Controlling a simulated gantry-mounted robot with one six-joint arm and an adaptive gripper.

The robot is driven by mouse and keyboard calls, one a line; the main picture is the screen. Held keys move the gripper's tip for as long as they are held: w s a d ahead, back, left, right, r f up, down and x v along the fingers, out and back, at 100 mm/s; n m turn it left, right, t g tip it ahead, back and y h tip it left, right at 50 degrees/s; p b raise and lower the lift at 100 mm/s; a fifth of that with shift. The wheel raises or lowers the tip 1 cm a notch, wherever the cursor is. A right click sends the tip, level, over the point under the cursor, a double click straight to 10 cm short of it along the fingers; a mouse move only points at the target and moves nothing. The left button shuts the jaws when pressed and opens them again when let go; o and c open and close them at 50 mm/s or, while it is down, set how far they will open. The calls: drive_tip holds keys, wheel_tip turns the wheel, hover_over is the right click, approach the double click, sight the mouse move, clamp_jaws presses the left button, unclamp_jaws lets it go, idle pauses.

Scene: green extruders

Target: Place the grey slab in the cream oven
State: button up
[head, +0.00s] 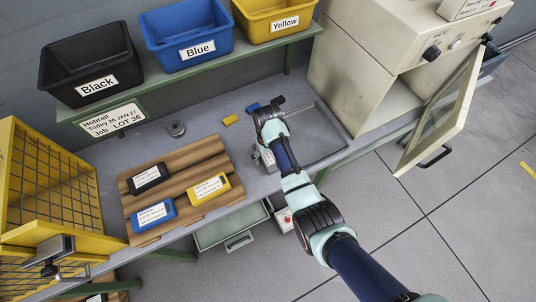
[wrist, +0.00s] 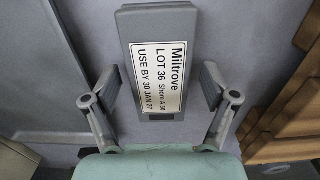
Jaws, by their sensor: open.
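The grey slab (wrist: 138,25) lies flat on the bench in the wrist view, with a white "Miltrove LOT 36" label facing up. My gripper (wrist: 160,86) is open, with one finger on each side of the slab and visible gaps between. In the head view my gripper (head: 268,115) is low over the bench, and the slab (head: 266,157) shows only partly beside my arm. The cream oven (head: 338,78) stands at the right back of the bench. Its windowed door (head: 452,108) is swung open to the right.
A wooden board (head: 188,154) with black, blue and yellow labelled slabs lies to the left. A shallow grey tray (head: 345,150) lies between my arm and the oven. Black, blue and yellow bins stand on the shelf (head: 226,54) behind. A yellow wire basket (head: 85,243) is far left.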

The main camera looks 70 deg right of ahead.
wheel_tip(320, 180, up, 12)
drive_tip(key=p, duration=0.3)
drive_tip(key=shift+r, duration=0.2)
drive_tip(key=w+a+r+n+t+h, duration=0.1)
drive_tip(key=w+a+r+n+t, duration=0.15)
drive_tip(key=w+a, duration=0.5)
drive_tip(key=w+a+r+n+t+h, duration=0.25)
drive_tip(key=w+a, duration=0.35)
drive_tip(key=a, duration=0.3)
drive_tip(key=a+r+n+t+y, duration=0.1)
drive_tip(key=a+r, duration=0.3)
drive_tip(key=a, duration=0.4)
drive_tip(key=s+a+r+n+t+y, duration=0.1)
drive_tip(key=a+r+t, duration=0.3)
drive_tip(key=a, duration=0.4)
drive_tip(key=a+r+n+t+y, duration=0.1)
drive_tip(key=a+r+n+t, duration=0.1)
drive_tip(key=a+r, duration=0.4)
drive_tip(key=shift+s+a+r+t, duration=0.25)
drive_tip(key=shift+s+a+t, duration=0.1)
drive_tip(key=shift+a, duration=0.9)
drive_tip(key=shift+o, duration=0.4)
drive_tip(key=shift+a+r+y, duration=0.1)
drive_tip(key=shift+y, duration=0.15)
